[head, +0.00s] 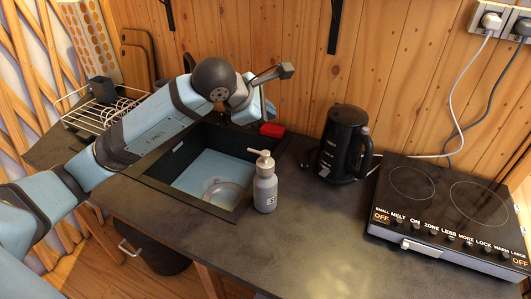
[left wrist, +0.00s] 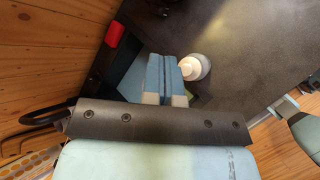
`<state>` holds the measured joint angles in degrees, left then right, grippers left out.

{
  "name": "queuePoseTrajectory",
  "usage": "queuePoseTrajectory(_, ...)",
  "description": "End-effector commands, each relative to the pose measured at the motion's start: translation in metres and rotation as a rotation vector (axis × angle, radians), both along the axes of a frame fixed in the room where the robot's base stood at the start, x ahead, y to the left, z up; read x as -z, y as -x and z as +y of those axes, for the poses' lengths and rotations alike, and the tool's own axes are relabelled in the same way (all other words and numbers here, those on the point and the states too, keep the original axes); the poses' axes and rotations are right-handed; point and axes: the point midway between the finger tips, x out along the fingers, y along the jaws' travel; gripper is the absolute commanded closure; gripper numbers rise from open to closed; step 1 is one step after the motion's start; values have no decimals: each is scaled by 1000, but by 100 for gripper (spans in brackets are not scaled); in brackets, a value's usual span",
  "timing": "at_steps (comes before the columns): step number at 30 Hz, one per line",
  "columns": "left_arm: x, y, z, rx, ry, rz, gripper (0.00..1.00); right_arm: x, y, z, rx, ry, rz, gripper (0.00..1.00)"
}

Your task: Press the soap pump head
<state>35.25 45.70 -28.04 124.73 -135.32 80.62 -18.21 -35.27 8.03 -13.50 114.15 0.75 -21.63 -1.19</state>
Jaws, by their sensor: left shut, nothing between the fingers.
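The soap bottle (head: 265,190) is grey with a beige pump head (head: 262,156) and stands upright at the sink's right front edge. In the left wrist view the pump head (left wrist: 190,69) shows from above as a pale shape on a white round top. My left gripper (head: 269,112) is above the back of the sink, behind the bottle and apart from it. In the left wrist view its blue fingers (left wrist: 164,62) are shut with nothing between them, just left of the pump head in the picture.
The sink (head: 210,172) holds a clear round bowl (head: 224,192). A red block (head: 272,130) lies behind the sink. A black kettle (head: 343,143) and a cooktop (head: 450,213) stand to the right. A dish rack (head: 98,118) is at left. The front counter is clear.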

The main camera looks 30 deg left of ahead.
Motion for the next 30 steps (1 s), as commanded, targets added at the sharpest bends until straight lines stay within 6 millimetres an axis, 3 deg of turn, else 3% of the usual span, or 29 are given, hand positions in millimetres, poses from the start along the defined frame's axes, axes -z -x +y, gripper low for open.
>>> queuePoseTrajectory(15,73,0,0,0,0,0,100,43,-1,0,3,-1,-3,57)
queuePoseTrajectory(20,81,0,0,1,1,0,100,51,-2,0,4,-4,2,57)
queuePoseTrajectory(30,80,0,0,0,1,0,100,48,-2,1,4,-6,-1,57)
